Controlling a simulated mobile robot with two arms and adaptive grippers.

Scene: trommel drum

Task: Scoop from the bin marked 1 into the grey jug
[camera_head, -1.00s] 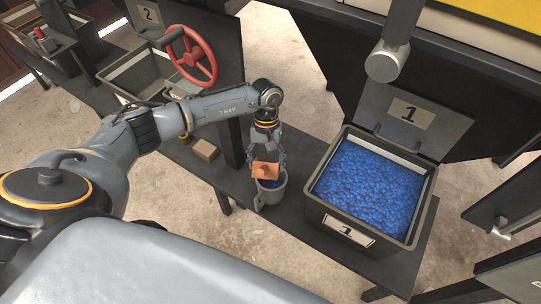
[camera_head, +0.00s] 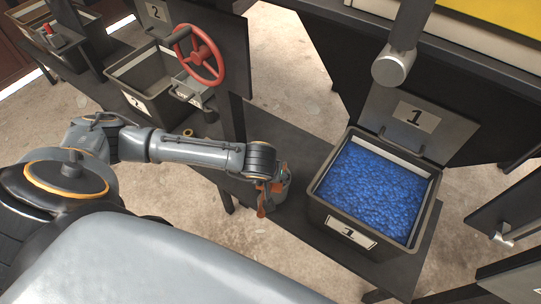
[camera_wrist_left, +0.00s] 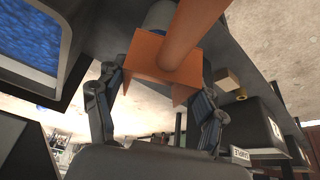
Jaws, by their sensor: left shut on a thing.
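An orange scoop (camera_head: 262,202) is held by my left gripper (camera_head: 268,186), which is shut on it. In the left wrist view the scoop (camera_wrist_left: 150,58) sits between the two fingers. The grey jug (camera_wrist_left: 157,18) shows partly behind the scoop in that view; in the head view my arm and gripper mostly cover it. The scoop appears strongly tilted at the jug; whether it holds anything is hidden. Bin 1 (camera_head: 318,203) stands to the right of the jug on the dark bench, full of blue granules (camera_head: 370,190). My right gripper is not in view.
Bin 2 (camera_head: 130,98) stands at upper left, near a red handwheel (camera_head: 199,53). A yellow ring (camera_head: 188,132) lies on the bench (camera_head: 305,150). A small tan block (camera_wrist_left: 228,79) shows in the left wrist view. Bin 1's raised lid (camera_head: 400,125) stands behind it.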

